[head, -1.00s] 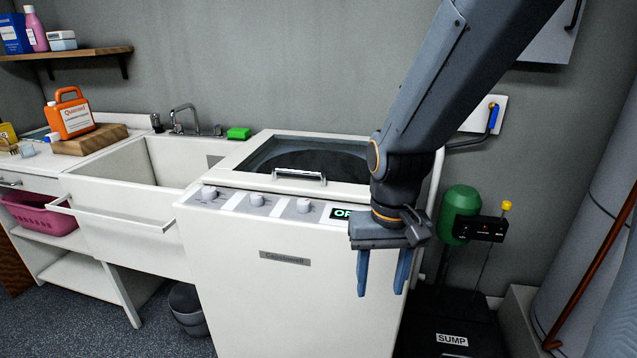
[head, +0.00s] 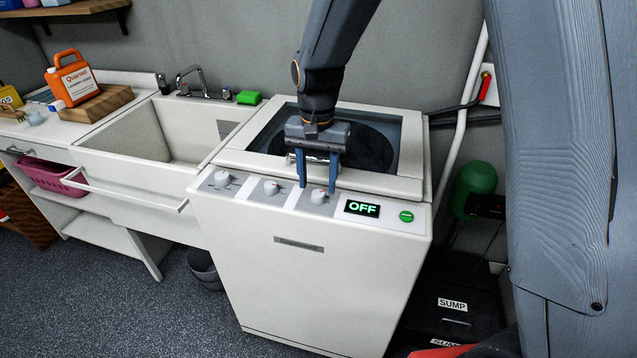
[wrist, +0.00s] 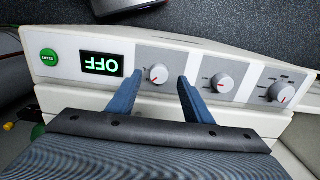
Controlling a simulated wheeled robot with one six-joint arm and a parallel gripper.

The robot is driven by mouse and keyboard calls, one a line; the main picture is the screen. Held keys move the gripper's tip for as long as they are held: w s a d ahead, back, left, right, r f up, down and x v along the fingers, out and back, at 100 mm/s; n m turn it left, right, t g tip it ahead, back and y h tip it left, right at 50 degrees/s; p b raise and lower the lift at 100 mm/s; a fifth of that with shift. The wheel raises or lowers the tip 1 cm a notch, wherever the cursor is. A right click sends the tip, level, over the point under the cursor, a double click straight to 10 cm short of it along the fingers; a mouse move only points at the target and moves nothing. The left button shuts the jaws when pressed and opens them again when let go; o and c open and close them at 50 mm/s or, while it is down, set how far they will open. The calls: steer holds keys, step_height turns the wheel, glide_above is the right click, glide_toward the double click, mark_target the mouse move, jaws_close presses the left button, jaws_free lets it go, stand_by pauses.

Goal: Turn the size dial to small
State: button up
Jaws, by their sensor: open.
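The white top-lid washing machine (head: 300,285) has a front panel with three round white dials: left (head: 226,178), middle (head: 271,187) and right (head: 318,197). Their labels are too small to read, so I cannot tell which is the size dial. My gripper (head: 318,187) points down, open and empty, at the right dial. In the wrist view that dial (wrist: 158,74) sits between the tips of my two fingers, with a gap visible on each side. Its red mark points to the lower left there. The other two dials (wrist: 222,84) (wrist: 282,92) lie to the right.
A lit display (head: 362,208) reads OFF, with a green button (head: 406,216) beside it. The lid handle (head: 308,157) is close behind my fingers. A white sink (head: 150,140) stands left, and a black sump box (head: 455,310) stands right.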

mark_target(318, 197)
steer(key=shift+f, duration=1.4)
steer(key=shift+c, duration=0.3)
steer(key=c, duration=1)
steer(key=shift+n+p, duration=0.3)
steer(key=n, duration=0.4)
steer(key=shift+d+n+p, duration=0.1)
steer(key=shift+n+p, duration=0.3)
steer(key=shift+n, duration=1.7)
